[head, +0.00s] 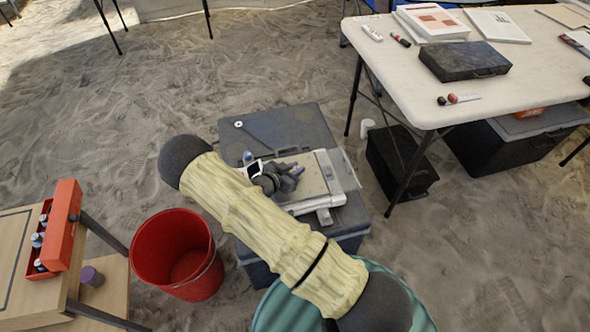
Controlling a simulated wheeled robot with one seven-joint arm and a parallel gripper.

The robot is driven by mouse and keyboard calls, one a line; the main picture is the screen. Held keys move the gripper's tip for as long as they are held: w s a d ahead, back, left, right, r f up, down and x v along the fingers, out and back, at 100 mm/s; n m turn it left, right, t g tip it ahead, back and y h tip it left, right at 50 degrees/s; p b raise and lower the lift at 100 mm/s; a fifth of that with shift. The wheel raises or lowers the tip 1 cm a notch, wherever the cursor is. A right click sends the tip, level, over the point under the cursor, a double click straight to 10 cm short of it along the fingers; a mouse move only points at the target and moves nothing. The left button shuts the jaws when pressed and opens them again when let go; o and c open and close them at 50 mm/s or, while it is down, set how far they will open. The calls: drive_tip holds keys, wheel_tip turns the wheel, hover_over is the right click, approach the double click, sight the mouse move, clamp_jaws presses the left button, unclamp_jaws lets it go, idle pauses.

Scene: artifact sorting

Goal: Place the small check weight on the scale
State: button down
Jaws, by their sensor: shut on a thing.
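The scale (325,184) is a flat pale device with a beige plate, lying on a dark grey case. My gripper (297,173) is low over the scale's plate, its fingers pointing right. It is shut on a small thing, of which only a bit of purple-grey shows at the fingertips. I take this to be the small check weight, but it is mostly hidden. I cannot tell whether it touches the plate. My sleeved arm crosses in front of the scale's near left part. A larger purple cylinder (92,276) stands on the lower shelf at the left.
The grey case (300,122) bears the scale, and a small blue-grey object (248,158) stands left of my gripper. A red bucket (178,251) stands on the sand at lower left. A white table (440,88) is at upper right, with a black crate (402,160) below.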

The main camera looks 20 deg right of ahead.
drive_tip(key=shift+f, duration=0.15)
drive_tip(key=c, duration=1.3)
unclamp_jaws()
drive_tip(key=shift+r, duration=0.25)
drive_tip(key=p+v, duration=0.1)
drive_tip(key=v, duration=1.1)
drive_tip(key=shift+w, duration=0.1)
